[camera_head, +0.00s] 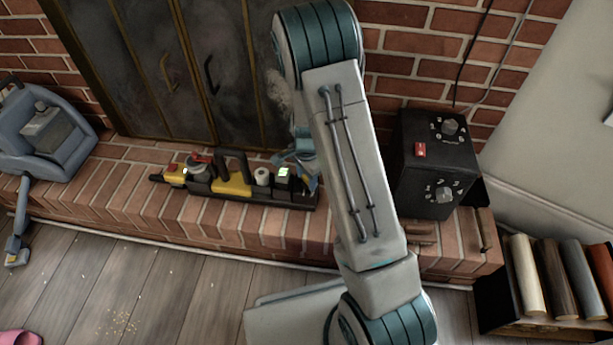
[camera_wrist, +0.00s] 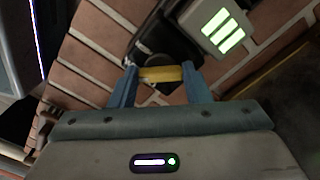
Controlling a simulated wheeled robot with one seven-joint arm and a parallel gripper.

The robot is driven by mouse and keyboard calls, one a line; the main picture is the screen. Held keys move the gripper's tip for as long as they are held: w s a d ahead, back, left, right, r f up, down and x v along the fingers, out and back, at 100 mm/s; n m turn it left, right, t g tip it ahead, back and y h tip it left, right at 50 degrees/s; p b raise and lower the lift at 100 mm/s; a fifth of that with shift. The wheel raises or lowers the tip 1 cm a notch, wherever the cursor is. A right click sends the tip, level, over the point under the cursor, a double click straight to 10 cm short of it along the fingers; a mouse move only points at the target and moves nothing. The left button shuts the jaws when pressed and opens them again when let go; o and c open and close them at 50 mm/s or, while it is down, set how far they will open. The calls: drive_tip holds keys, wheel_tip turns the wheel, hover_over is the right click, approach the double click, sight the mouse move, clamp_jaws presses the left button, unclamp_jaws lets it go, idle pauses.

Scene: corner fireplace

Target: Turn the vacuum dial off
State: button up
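A long black and yellow vacuum (camera_head: 233,186) with a black handle lies on the brick hearth. A small green-lit display shows near its right end, and its bars are large in the wrist view (camera_wrist: 221,31). My gripper (camera_head: 306,170) is at that right end, partly hidden by my arm. In the wrist view my gripper (camera_wrist: 160,82) has its two blue fingers apart, with a yellow bar (camera_wrist: 160,74) between the tips. The bar sits at a round black part (camera_wrist: 154,62), perhaps the dial. I cannot tell whether the fingers touch the bar.
A blue-grey machine (camera_head: 45,135) stands on the hearth at the left. A black box with numbered knobs (camera_head: 436,165) stands right of my arm. Dark fireplace doors (camera_head: 165,70) are behind; the wooden floor in front is mostly clear.

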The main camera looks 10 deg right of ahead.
drive_tip(key=shift+c, duration=0.9)
drive_tip(key=shift+n, duration=0.3)
drive_tip(key=n+p, duration=0.1)
drive_tip(key=n, duration=0.1)
drive_tip(key=shift+n, duration=0.3)
drive_tip(key=n+p, duration=0.1)
drive_tip(key=n, duration=0.4)
drive_tip(key=shift+s+d+n+p, duration=0.1)
drive_tip(key=shift+n+p, duration=0.2)
drive_tip(key=shift+p, duration=0.1)
drive_tip(key=o, duration=1)
